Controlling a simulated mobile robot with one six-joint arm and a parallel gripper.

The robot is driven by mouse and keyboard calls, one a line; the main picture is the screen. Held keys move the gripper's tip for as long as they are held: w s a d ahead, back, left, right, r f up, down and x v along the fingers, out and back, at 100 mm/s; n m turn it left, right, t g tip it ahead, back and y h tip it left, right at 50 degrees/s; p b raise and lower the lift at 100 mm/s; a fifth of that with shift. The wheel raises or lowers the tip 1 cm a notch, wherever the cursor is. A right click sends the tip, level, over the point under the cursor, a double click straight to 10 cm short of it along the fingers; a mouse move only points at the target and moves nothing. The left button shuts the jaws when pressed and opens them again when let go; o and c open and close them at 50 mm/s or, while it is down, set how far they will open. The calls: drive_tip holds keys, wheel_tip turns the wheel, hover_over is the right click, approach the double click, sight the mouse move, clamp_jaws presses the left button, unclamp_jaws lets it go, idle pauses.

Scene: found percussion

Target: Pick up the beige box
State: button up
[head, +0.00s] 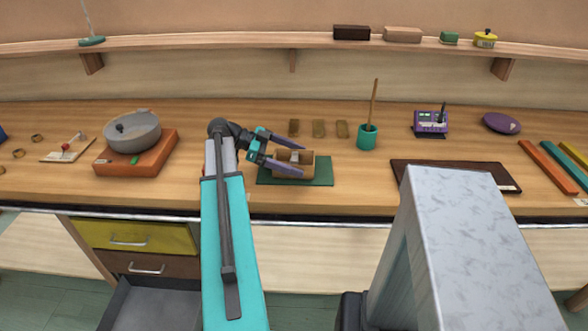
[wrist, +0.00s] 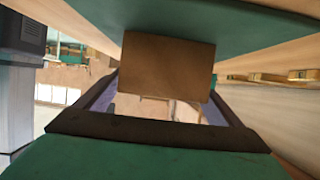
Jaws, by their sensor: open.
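A beige box (head: 308,162) stands on a dark green mat (head: 323,178) near the middle of the bench. My gripper (head: 298,161) is open, with its purple fingers reaching across the box from the left, one at its far side and one at its near side. In the wrist view the box (wrist: 168,65) shows between the fingers, below the green mat (wrist: 210,22). I cannot tell whether the fingers touch it. A pale piece shows at the box's top.
An orange block with a grey pan (head: 133,134) stands left of my arm. Right of the mat are a teal cup (head: 366,137) with a stick and a dark brown tray (head: 455,176). Small tan blocks (head: 318,128) lie behind. A light brown block (head: 402,34) is on the shelf.

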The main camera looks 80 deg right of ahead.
drive_tip(key=c, duration=1.2)
drive_tip(key=shift+r, duration=0.15)
drive_tip(key=shift+r+b, duration=0.75)
drive_tip(key=shift+r, duration=4.2)
